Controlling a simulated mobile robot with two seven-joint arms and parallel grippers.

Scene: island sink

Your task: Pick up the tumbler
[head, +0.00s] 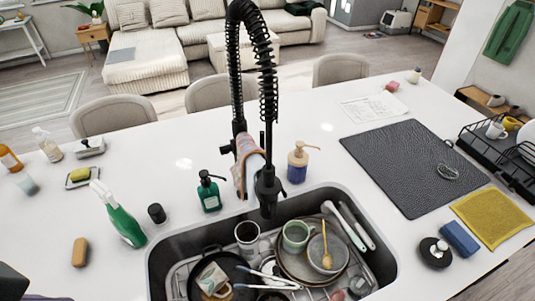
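A handleless grey tumbler (247,233) stands in the sink, near its back wall and left of the green mug (296,236). Its dark open mouth faces up. A small, pale translucent cup-like thing (28,185) stands on the counter at the far left; I cannot tell for sure what it is. Neither of my grippers shows in the head view. A dark shape at the lower left corner may be part of my own arm.
The sink (383,262) also holds a pan, a patterned mug (212,279), stacked plates, a wooden spoon and brushes. A tall black faucet (268,180) rises behind the tumbler. A green spray bottle (123,224) and soap dispensers (209,193) stand around the rim.

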